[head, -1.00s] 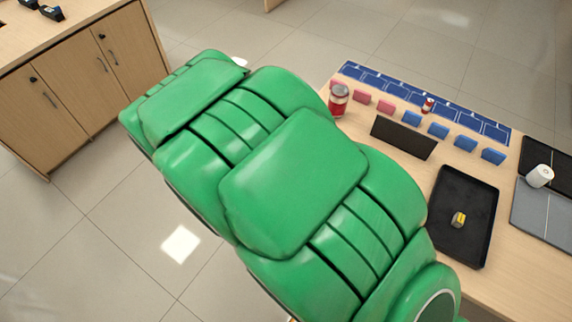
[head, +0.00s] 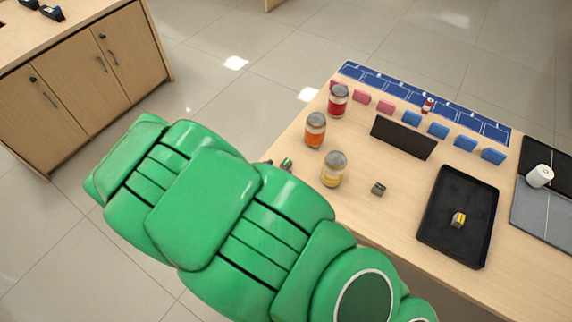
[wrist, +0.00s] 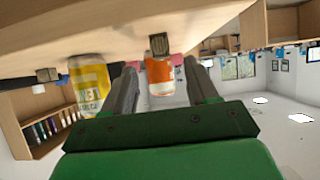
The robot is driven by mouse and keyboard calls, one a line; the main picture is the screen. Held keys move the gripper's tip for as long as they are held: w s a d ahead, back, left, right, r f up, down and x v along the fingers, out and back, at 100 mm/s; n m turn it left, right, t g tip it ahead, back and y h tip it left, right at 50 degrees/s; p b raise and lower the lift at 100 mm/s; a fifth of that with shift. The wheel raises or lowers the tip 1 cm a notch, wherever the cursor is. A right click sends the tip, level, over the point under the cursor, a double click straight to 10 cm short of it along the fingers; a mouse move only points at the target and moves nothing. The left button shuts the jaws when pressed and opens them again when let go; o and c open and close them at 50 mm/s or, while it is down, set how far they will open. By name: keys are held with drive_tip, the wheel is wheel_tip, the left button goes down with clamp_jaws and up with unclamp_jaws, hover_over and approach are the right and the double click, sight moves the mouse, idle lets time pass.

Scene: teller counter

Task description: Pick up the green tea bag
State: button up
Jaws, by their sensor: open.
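A small dark block with a green face (head: 286,164), which looks like the green tea bag, lies near the left edge of the counter in the head view, just beyond my green arm. In the wrist view a small dark square block (wrist: 158,44), seemingly the same one, sits on the counter roughly between my fingers and ahead of them; its green does not show there. My gripper (wrist: 160,68) is open with nothing between its fingers. In the head view my arm hides most of the gripper.
Orange (head: 315,132), yellow (head: 333,170) and red (head: 338,101) jars stand near the block. A grey block (head: 378,188) lies right of them. A black tray (head: 478,190) holds a yellow-marked block (head: 458,220). A black upright panel (head: 404,138) stands behind.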

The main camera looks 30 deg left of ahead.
sight(285, 164)
drive_tip(key=shift+x, duration=2.45)
drive_tip(key=shift+r, duration=0.1)
clamp_jaws()
